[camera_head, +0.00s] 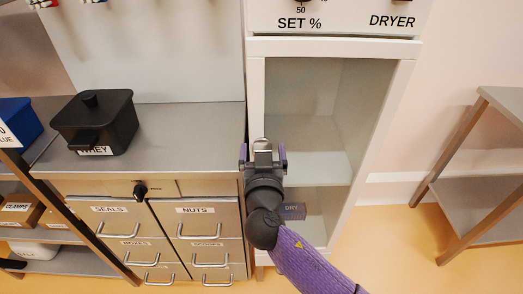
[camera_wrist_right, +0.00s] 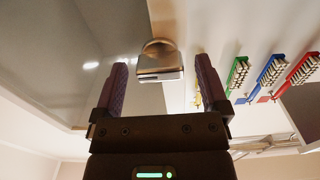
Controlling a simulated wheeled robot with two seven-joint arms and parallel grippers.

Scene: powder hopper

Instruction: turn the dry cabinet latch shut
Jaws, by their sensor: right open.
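The dry cabinet (camera_head: 383,120) is a white frame with a glass front at the centre right of the head view. My right gripper (camera_head: 263,157) is in front of its left upright, with its purple fingers spread. The latch (camera_wrist_right: 160,68) is a metal piece with a flat block on a round base in the wrist view. It lies between the two open fingertips (camera_wrist_right: 161,70), with gaps on both sides. In the head view, my gripper mostly covers the latch area. I cannot tell whether the latch is turned shut. My left gripper is out of view.
A metal counter (camera_head: 190,135) with a black lidded box (camera_head: 95,122) stands left of the cabinet, above drawers (camera_head: 206,220) with protruding handles. A small labelled box (camera_head: 293,211) shows low in the cabinet. A shelf rack (camera_head: 480,170) stands at right, with open floor between.

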